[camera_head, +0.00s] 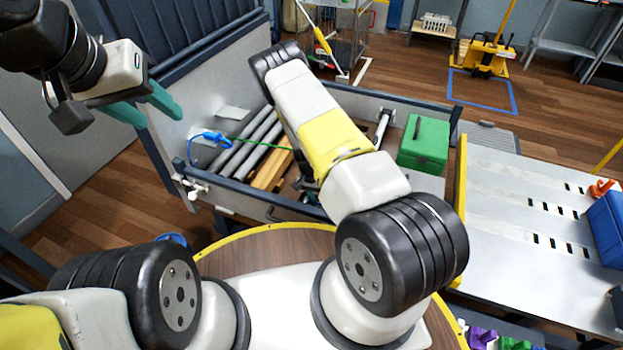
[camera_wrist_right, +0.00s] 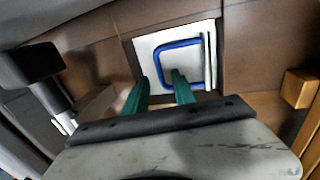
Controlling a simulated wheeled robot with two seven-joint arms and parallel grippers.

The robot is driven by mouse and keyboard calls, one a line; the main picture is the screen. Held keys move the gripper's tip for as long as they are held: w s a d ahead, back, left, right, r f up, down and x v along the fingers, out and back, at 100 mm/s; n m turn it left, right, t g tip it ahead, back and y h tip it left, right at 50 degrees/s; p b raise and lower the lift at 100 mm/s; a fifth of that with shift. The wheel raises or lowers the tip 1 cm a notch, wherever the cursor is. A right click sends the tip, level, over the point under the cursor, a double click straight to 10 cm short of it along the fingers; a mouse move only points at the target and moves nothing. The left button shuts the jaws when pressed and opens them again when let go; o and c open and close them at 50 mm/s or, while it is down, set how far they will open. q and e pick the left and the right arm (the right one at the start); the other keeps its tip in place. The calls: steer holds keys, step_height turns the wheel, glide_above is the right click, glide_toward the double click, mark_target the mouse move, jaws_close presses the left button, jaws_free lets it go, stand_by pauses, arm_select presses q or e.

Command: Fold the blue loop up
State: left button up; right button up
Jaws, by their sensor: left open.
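The blue loop (camera_wrist_right: 181,43), a rounded rectangular band, lies against a white plate (camera_wrist_right: 146,47) in the right wrist view. My right gripper (camera_wrist_right: 160,75) has its two teal fingers apart at the loop's lower left. One fingertip overlaps the loop's inside in the picture, the other is left of its left side; I cannot tell whether they touch it. In the head view the right gripper is hidden behind its own arm. My left gripper (camera_head: 158,108) is open and empty at the upper left, above the bin's left side.
A metal table (camera_head: 510,210) with a blue box (camera_head: 607,228) stands at right.

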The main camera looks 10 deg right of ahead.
steer(key=shift+x, duration=1.25)
jaws_close()
stand_by(0.5)
